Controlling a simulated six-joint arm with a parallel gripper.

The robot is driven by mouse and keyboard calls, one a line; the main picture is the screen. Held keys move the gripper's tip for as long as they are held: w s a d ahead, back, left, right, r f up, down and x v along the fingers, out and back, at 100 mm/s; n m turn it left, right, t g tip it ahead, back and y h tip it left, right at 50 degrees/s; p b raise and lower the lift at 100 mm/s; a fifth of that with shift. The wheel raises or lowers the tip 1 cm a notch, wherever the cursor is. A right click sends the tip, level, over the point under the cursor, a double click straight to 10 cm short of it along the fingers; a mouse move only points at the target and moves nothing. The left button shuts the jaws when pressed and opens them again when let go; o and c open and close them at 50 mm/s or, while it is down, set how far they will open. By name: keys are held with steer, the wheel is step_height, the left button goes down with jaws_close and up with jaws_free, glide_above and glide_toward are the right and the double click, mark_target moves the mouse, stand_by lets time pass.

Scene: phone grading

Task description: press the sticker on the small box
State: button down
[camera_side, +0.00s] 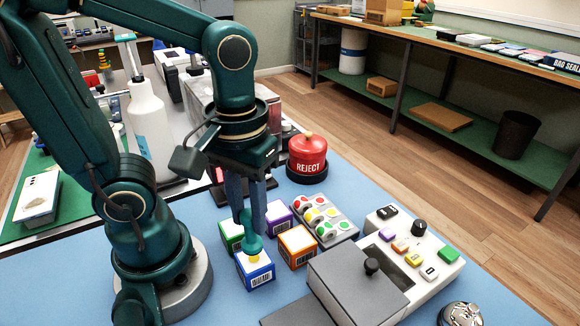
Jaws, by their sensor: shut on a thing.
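My gripper (248,219) points down with its dark fingers shut on a teal tool (250,244). The tool's rounded lower end is just over the small blue-edged box (258,277), which has a white top and a barcode on its front. A yellow round sticker (254,259) shows on the box top, partly hidden under the tool. I cannot tell whether the tool touches it. A sticker holder (340,228) with red, yellow and green round stickers stands to the right.
Close around are a green box (229,233), a purple box (279,216) and an orange box (298,247). A red REJECT button (308,155) stands behind. A grey lidded device (357,285) and a white button panel (410,250) fill the right. Blue mat is bare at front left.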

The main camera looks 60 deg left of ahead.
steer(key=shift+r, duration=2.1)
